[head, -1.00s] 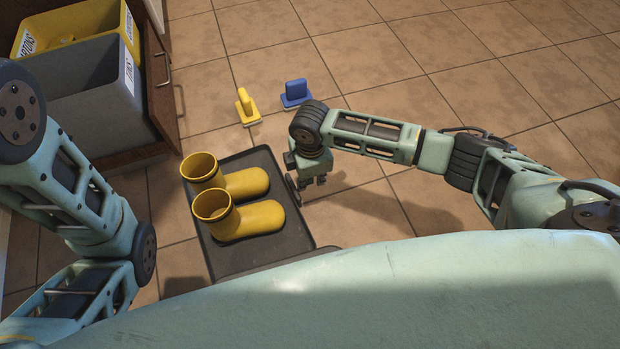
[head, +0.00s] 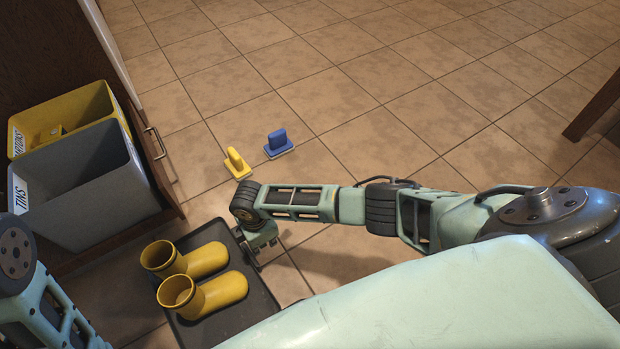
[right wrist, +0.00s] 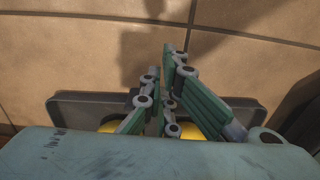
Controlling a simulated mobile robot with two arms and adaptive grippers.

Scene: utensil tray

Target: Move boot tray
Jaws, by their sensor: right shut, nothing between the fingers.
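The dark grey boot tray (head: 262,302) lies on the tiled floor at the lower left of the head view, its near part hidden behind my body. Two yellow boots stand on it, a far one (head: 205,261) and a near one (head: 222,291). My right gripper (head: 262,262) is low at the tray's right edge, shut and empty. In the right wrist view its fingers (right wrist: 165,75) show over the tray (right wrist: 75,103), with yellow bits of the boots behind. I cannot tell whether the fingers touch the rim. My left arm shows at the lower left; its gripper is out of view.
A yellow bin (head: 98,100) and a grey bin labelled TINS (head: 90,190) stand in a pull-out drawer at the left. A yellow brush-like item (head: 236,163) and a blue one (head: 278,143) lie on the floor beyond the tray. Floor to the right is open.

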